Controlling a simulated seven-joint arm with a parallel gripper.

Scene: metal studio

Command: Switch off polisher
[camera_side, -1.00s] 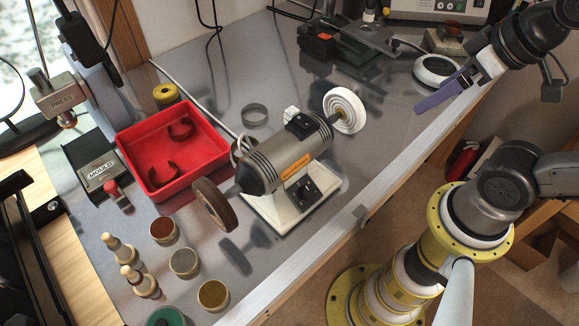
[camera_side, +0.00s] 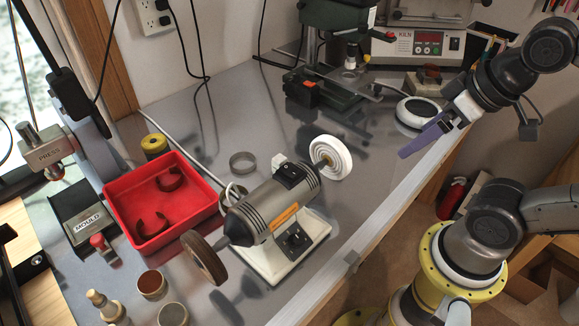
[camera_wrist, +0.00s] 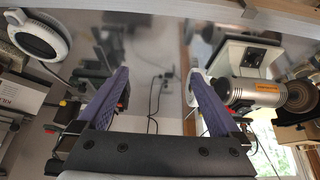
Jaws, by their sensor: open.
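The polisher (camera_side: 262,219) is a grey motor on a white base on the bench, with a brown wheel (camera_side: 204,258) at one end and a white buffing wheel (camera_side: 331,157) at the other. A black box (camera_side: 291,172) sits on top of the motor, and a black switch panel (camera_side: 296,240) is on the base front. The switch position is too small to tell. My gripper (camera_side: 416,147) is open and empty, above the bench's front edge, right of the polisher and apart from it. In the wrist view the polisher (camera_wrist: 247,93) shows right of my open gripper's fingers (camera_wrist: 160,82).
A red tray (camera_side: 150,236) with dark curved pieces stands left of the polisher. A round white-rimmed device (camera_side: 418,113) lies behind my gripper, with the kiln unit (camera_side: 418,45) at the back. Several small pots and a press (camera_side: 42,148) are at left. Bench between gripper and polisher looks clear.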

